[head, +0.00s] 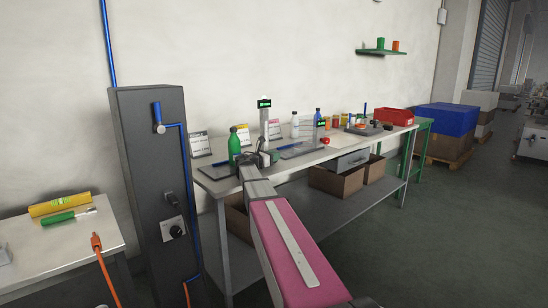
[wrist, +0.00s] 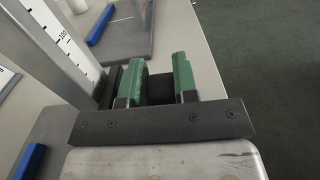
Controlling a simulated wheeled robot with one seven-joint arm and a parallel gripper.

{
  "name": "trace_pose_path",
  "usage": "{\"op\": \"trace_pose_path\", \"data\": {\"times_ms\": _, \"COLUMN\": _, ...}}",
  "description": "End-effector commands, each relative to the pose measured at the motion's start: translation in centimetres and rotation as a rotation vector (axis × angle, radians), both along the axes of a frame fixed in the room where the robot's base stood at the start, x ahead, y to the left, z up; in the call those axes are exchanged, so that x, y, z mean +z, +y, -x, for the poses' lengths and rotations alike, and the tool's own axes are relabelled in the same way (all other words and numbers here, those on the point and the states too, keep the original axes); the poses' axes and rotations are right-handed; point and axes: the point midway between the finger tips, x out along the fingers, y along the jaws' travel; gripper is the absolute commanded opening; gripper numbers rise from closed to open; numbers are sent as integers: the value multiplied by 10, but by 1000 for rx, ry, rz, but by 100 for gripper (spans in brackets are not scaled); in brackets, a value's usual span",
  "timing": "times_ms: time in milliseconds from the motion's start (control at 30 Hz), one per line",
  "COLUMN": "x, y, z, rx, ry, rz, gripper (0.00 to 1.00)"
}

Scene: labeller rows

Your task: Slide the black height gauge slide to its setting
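The height gauge is a pale upright column (head: 264,125) on the workbench in the head view. In the wrist view, its column with a printed scale (wrist: 62,42) stands at upper left. A black block (wrist: 108,88), seemingly the gauge slide, shows beside the column's lower end, partly hidden by my gripper. My gripper (wrist: 160,72) has two green fingers standing apart, right of that block.
A green bottle (head: 234,144) stands left of the gauge. A small green display (head: 321,123), bottles and a red bin (head: 395,116) stand farther right on the workbench (head: 222,184). A dark cabinet (head: 150,190) stands at left. Blue bars (wrist: 101,25) lie on the bench.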

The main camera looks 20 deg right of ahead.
Motion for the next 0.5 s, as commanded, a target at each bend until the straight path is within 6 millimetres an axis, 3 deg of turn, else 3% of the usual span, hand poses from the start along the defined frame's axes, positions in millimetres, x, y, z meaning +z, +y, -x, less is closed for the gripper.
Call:
{"op": "trace_pose_path", "data": {"times_ms": 267, "x": 4, "y": 0, "z": 0, "rx": -1, "ry": -1, "rz": 0, "gripper": 0}}
{"op": "trace_pose_path", "data": {"times_ms": 500, "x": 41, "y": 0, "z": 0, "rx": -1, "ry": -4, "rz": 0, "gripper": 0}}
